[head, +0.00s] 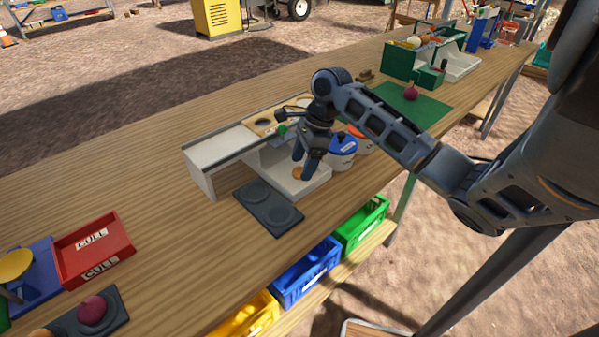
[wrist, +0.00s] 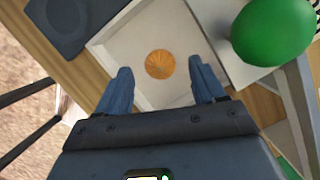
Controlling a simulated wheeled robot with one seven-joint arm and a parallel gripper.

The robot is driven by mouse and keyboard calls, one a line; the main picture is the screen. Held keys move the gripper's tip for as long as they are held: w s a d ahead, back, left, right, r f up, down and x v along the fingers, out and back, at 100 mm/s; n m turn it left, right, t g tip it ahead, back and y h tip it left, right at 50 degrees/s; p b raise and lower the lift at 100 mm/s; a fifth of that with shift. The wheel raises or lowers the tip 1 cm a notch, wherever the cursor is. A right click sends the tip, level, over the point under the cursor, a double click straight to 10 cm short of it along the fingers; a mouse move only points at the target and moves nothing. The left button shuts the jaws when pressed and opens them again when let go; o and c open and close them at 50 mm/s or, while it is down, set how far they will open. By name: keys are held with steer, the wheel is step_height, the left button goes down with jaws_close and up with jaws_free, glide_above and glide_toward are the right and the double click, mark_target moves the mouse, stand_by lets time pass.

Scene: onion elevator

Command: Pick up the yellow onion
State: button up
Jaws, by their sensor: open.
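The yellow onion (wrist: 160,64) is a round orange-yellow shape lying in a white tray (wrist: 115,48) in the wrist view. In the head view a small part of the onion (head: 297,172) shows in the tray (head: 318,184), partly hidden by my gripper. My gripper (head: 302,168) points down over the tray. In the wrist view my gripper (wrist: 160,85) has its two blue fingers apart, with the onion centred between and just beyond the tips. The fingers do not visibly touch the onion.
A dark pad with round recesses (head: 268,207) lies beside the tray. A green round object (wrist: 270,32) sits close to the right finger. A white-and-blue tub (head: 342,152) stands right of the tray.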

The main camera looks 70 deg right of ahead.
steer(key=shift+x, duration=0.9)
steer(key=c, duration=1.2)
steer(key=shift+r, duration=0.15)
step_height(320, 180, up, 4)
steer(key=shift+w+f, duration=0.1)
steer(key=shift+f, duration=0.15)
steer(key=s+d+r, duration=0.1)
steer(key=s+r, duration=0.6)
steer(key=s, duration=0.4)
steer(key=shift+s+d, duration=0.25)
steer(key=shift+s, duration=0.1)
